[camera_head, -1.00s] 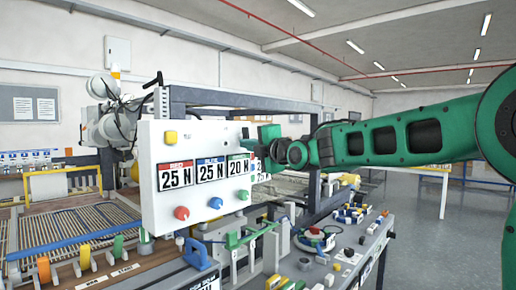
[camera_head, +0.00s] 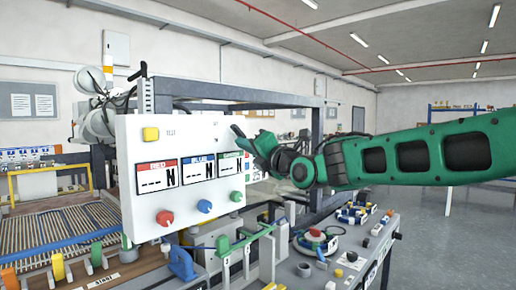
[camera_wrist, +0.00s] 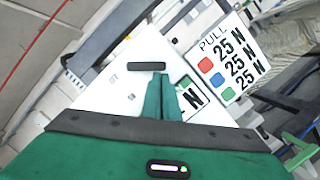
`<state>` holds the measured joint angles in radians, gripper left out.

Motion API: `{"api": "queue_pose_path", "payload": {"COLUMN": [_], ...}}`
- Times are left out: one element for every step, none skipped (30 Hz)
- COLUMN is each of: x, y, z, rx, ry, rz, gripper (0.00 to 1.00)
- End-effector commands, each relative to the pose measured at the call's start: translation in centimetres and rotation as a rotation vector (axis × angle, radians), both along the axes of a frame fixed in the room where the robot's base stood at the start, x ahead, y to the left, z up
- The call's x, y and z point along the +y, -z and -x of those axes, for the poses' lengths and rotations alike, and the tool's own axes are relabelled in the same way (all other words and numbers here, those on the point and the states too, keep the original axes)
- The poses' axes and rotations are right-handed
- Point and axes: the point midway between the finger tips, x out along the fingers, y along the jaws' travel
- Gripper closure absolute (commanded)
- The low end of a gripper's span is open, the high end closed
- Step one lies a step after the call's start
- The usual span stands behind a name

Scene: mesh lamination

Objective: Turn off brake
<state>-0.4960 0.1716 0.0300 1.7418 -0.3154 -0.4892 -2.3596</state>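The white control panel (camera_head: 128,190) stands at centre left in the head view. It has a yellow button (camera_head: 151,134) at its upper left and red, blue and green-headed displays, the red one (camera_head: 157,177) and blue one (camera_head: 199,168) showing dashes. Below are a red knob (camera_head: 165,218), a blue knob (camera_head: 204,206) and a green knob (camera_head: 236,196). My gripper (camera_head: 250,140) is at the panel's upper right, partly covering the green display (camera_head: 231,165). In the wrist view its fingers (camera_wrist: 168,90) are together over the panel, with nothing visible between them. Contact cannot be told.
A sign (camera_wrist: 228,60) reading PULL and 25 N values is beside the panel in the wrist view. A grey bench (camera_head: 345,270) with tools and parts lies below my arm. A dark frame (camera_head: 240,92) stands behind the panel. The floor (camera_head: 450,225) at right is open.

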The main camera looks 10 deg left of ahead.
Motion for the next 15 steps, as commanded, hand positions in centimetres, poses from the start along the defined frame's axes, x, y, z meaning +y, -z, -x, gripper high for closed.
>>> {"api": "queue_pose_path", "payload": {"x": [-0.2,-0.2,-0.3,-0.3,-0.3,-0.4,-0.5,-0.5,-0.6,-0.6,-0.7,-0.7,-0.8,-0.8,-0.8], "y": [0.0,0.0,0.0,0.0,0.0,0.0,0.0,0.0,0.0,0.0,-0.1,-0.1,-0.1,-0.1,-0.2], "z": [-0.3,-0.4,-0.5,-0.5,-0.6,-0.7,-0.8,-0.9,-1.0,-1.0,-1.1,-1.2,-1.2,-1.3,-1.4], "rx": [0.000,0.000,-0.001,-0.001,-0.001,-0.001,0.000,0.001,0.001,0.001,0.001,0.001,0.001,0.000,0.001], "ry": [0.003,0.003,0.004,0.004,0.004,0.004,0.003,0.003,0.003,0.003,0.003,0.003,0.003,0.002,0.002], "rz": [0.001,0.001,0.000,0.000,0.000,0.000,0.001,0.000,0.000,0.000,0.000,0.000,0.000,-0.001,-0.001], "gripper": [1.00,1.00,1.00,1.00,1.00,1.00,1.00,1.00,1.00,1.00,1.00,1.00,1.00,1.00,1.00]}}
